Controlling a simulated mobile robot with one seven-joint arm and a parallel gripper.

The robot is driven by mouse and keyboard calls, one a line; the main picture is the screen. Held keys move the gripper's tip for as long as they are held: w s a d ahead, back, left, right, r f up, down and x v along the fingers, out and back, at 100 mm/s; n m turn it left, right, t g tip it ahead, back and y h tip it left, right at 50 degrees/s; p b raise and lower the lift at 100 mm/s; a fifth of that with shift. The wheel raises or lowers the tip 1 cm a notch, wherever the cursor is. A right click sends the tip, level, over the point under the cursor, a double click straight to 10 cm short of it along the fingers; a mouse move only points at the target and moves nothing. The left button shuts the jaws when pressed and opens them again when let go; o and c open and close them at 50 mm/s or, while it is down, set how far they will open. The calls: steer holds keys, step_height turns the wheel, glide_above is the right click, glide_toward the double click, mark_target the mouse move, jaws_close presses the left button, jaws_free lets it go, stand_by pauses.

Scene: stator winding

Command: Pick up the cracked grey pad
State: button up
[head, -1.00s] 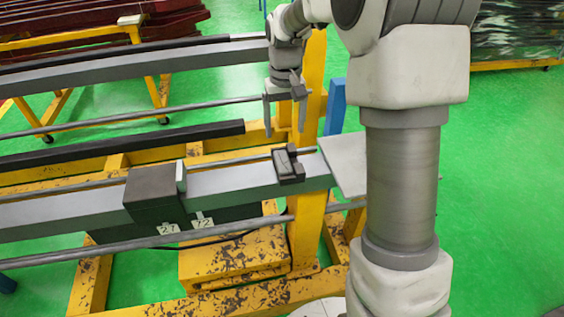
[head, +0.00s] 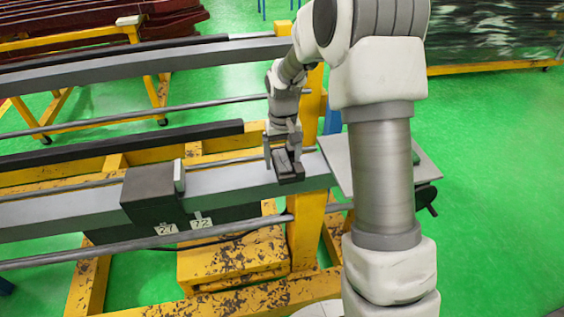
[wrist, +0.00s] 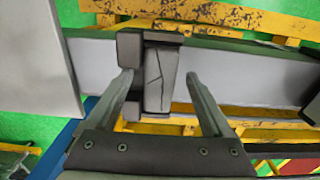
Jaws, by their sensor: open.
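The cracked grey pad (wrist: 160,80) shows clearly in the wrist view, with dark crack lines across its face. It rests at a dark holder (wrist: 130,52) on the grey beam (wrist: 235,80). My gripper (wrist: 160,84) is open, with one finger on each side of the pad. The left finger also lies over part of the dark holder. I cannot tell whether either finger touches the pad. In the head view, my gripper (head: 284,162) is down at the dark holder (head: 290,176), and its fingers partly hide the pad.
A larger dark block (head: 150,192) with a pale upright piece (head: 179,176) sits left along the beam. A flat grey plate (head: 338,160) adjoins the beam's right end. Yellow frame parts (head: 235,258) and grey rods (head: 150,248) run below. Green floor is open at the right.

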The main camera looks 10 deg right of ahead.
jaws_close()
stand_by(0.3)
steer(key=shift+r, duration=0.15)
